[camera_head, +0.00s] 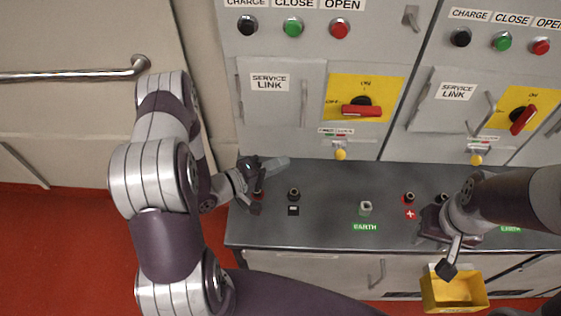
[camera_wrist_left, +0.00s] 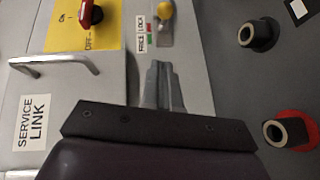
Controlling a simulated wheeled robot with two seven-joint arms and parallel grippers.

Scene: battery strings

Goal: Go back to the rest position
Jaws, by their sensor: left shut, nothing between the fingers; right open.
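My left gripper (camera_head: 284,162) is at the back left of the grey bench top (camera_head: 330,185), near the cabinet front and beside the leftmost socket. Its fingers are together and empty, and they also show in the left wrist view (camera_wrist_left: 163,85). My right gripper (camera_head: 447,268) is open at the bench's front edge on the right, with a finger pointing down over the yellow bin (camera_head: 453,294). I see nothing held in it. My right forearm hides part of the bench behind it.
Two grey cabinets carry buttons, a SERVICE LINK handle (camera_head: 304,100) and red rotary switches (camera_head: 361,109). On the bench stand a black socket (camera_head: 293,194), an earth socket (camera_head: 365,208) and a red-ringed socket (camera_wrist_left: 287,132). A door rail (camera_head: 75,74) is at far left.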

